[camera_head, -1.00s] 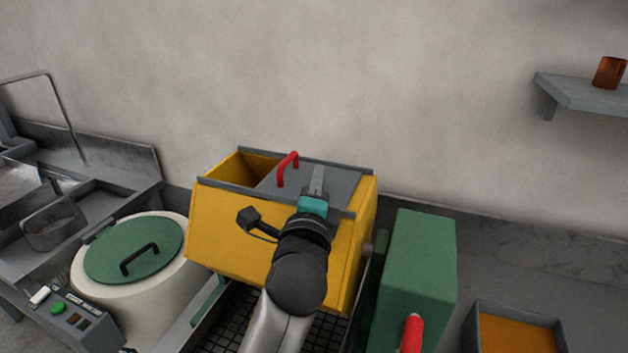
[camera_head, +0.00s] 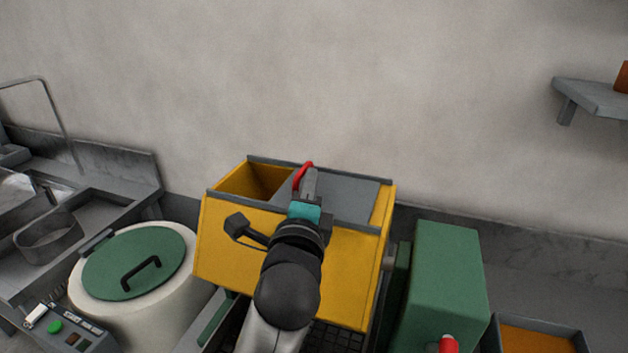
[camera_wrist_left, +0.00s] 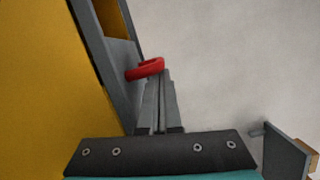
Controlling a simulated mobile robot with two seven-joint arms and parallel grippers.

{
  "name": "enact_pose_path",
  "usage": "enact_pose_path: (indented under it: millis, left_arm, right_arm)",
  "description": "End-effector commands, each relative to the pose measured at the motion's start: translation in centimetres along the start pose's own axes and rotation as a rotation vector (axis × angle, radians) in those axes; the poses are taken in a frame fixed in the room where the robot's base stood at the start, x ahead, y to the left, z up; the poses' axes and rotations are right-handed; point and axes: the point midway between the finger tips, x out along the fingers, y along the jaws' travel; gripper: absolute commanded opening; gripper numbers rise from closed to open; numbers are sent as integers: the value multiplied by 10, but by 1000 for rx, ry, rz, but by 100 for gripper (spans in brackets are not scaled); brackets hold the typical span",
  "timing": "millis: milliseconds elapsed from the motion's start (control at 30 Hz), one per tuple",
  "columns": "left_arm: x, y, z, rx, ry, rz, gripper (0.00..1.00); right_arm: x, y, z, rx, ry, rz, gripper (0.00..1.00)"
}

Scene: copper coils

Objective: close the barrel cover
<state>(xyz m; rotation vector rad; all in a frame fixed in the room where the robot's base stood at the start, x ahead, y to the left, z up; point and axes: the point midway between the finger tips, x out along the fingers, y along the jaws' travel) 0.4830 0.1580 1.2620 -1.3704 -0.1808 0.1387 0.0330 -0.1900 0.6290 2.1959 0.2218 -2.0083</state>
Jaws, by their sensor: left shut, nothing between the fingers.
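The yellow barrel (camera_head: 275,260) is a box with an open top in the head view. Its grey sliding cover (camera_head: 350,195) lies over the right part of the top, and the left part is an open gap (camera_head: 255,180). A red handle (camera_head: 301,175) stands at the cover's left end. My left gripper (camera_head: 311,176) is shut and empty, just right of the handle, above the cover. In the left wrist view the handle (camera_wrist_left: 146,68) shows at the tips of the left gripper (camera_wrist_left: 158,80); I cannot tell whether they touch. My right gripper is not in view.
A white drum with a green lid (camera_head: 140,265) stands left of the barrel, behind a button panel (camera_head: 68,333). A green housing (camera_head: 440,280) stands close on the right. A wall shelf (camera_head: 595,97) is at the upper right.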

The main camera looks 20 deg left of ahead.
Motion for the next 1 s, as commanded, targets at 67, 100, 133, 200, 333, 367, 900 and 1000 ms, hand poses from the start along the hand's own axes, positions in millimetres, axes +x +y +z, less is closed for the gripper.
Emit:
enact_pose_path:
  millis: [67, 100, 133, 200, 333, 367, 900, 1000]
  left_arm:
    - [3, 0, 14, 9, -3, 4, 0]
    - [5, 1, 20, 9, -2, 4, 0]
    - [6, 2, 26, 11, -3, 3, 0]
    - [10, 4, 39, 11, -3, 3, 0]
    - [16, 10, 64, 10, -3, 3, 0]
    - [17, 11, 70, 10, -3, 4, 0]
    - [29, 22, 116, 2, -4, 0, 0]
    - [29, 22, 117, 3, -5, 0, 0]
  right_arm:
    - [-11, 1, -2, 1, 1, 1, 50]
    - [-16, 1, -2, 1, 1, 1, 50]
    - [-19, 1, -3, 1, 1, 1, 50]
    - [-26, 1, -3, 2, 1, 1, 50]
    - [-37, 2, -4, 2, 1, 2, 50]
    - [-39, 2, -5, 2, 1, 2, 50]
    - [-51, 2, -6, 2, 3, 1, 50]
    - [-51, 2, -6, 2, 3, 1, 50]
